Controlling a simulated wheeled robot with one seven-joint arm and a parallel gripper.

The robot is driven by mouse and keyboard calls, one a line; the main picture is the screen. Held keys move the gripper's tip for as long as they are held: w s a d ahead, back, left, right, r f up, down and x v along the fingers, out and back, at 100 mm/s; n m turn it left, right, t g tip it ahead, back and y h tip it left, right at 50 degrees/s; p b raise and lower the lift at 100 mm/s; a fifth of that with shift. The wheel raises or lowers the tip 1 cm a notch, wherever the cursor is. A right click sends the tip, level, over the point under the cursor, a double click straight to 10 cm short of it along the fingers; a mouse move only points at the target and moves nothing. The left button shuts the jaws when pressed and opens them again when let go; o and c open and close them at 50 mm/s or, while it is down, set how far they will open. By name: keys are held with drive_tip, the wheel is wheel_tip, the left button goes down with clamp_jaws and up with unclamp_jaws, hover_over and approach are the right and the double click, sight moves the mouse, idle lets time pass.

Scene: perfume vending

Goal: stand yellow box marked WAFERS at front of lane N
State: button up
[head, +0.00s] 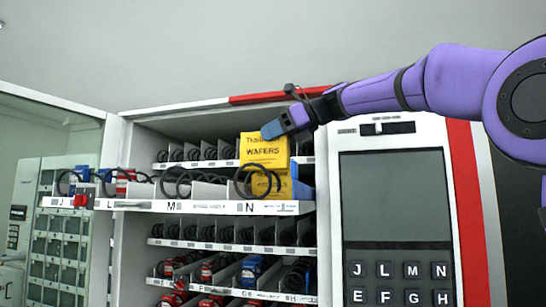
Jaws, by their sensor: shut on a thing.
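The yellow box marked WAFERS (265,148) is upright at lane N of the pulled-out shelf (215,207). The N label (249,208) is on the shelf's front strip below it. A black coil loop crosses in front of lower yellow packaging (266,183) with similar lettering; I cannot tell if this is the same box or a second one. My gripper (272,129) is shut on the yellow box near its top, with a blue fingertip at its upper edge. The other finger is mostly hidden. The box's underside contact cannot be seen.
Lane M (171,207) to the left shows bare coils. Blue and red items (115,185) sit farther left. A small blue thing (301,189) is right of the box. Lower shelves (230,248) hold coils and goods. The keypad panel (395,195) stands close on the right.

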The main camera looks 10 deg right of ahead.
sight(273, 155)
drive_tip(key=shift+f, duration=2.15)
drive_tip(key=shift+f, duration=0.6)
drive_tip(key=o, duration=1)
drive_tip(key=shift+r, duration=0.2)
drive_tip(key=v, duration=1.2)
drive_tip(key=shift+r, duration=0.45)
